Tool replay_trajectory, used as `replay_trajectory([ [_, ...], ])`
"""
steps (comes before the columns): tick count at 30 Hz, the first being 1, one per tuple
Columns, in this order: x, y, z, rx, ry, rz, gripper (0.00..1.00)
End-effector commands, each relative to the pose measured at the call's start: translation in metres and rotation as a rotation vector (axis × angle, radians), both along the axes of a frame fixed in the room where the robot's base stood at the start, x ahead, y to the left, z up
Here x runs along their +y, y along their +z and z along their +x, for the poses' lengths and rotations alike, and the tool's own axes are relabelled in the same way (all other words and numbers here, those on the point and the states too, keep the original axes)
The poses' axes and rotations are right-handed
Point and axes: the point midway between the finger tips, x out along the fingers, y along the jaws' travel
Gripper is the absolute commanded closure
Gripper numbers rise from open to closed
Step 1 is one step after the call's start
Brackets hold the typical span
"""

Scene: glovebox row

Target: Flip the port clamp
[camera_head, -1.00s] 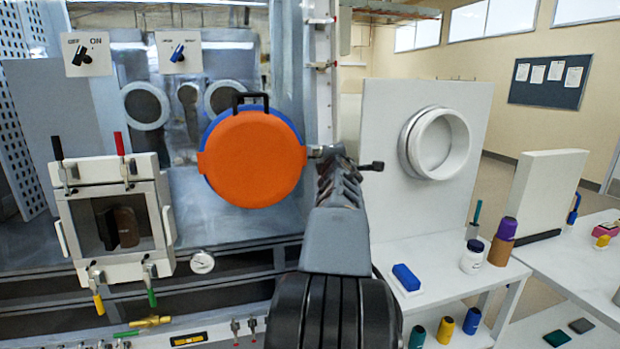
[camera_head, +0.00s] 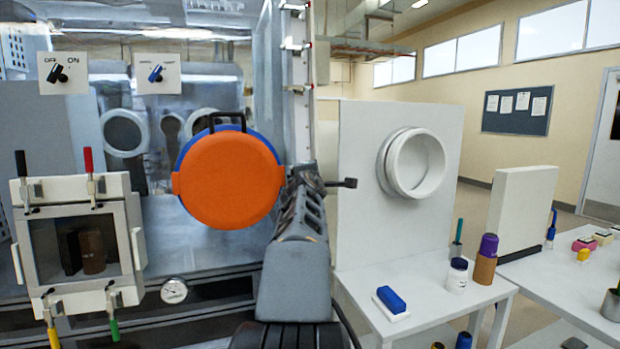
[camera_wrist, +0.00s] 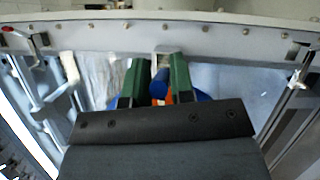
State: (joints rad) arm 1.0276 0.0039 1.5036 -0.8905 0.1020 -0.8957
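A large round orange cover with a blue rim (camera_head: 228,180) and a black handle on top stands before the glovebox front in the head view. My gripper is at the cover's right edge in the head view, mostly hidden by my own arm. In the wrist view its two green fingers (camera_wrist: 157,80) stand apart. A blue bar (camera_wrist: 160,86), possibly the port clamp's handle, lies between them, with orange and blue parts just behind. The bar looks nearer the right finger; I cannot tell if they touch. No other part is clearly the port clamp.
A small framed door with coloured levers (camera_head: 82,238) is at left. A white panel with a round port (camera_head: 412,163) stands right of my arm. A white table (camera_head: 430,285) holds a blue block, a jar and a purple-topped bottle. A metal rail (camera_wrist: 230,43) crosses the wrist view.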

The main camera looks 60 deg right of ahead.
Motion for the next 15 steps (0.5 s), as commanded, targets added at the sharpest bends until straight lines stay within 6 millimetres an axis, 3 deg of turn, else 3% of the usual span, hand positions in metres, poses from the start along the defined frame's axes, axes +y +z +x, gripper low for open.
replay_trajectory([
  [6,0.0008,-0.0006,0.0016,0.0,0.004,0.0,0.59],
  [15,0.0051,-0.0006,-0.0003,-0.001,0.005,0.001,0.59],
])
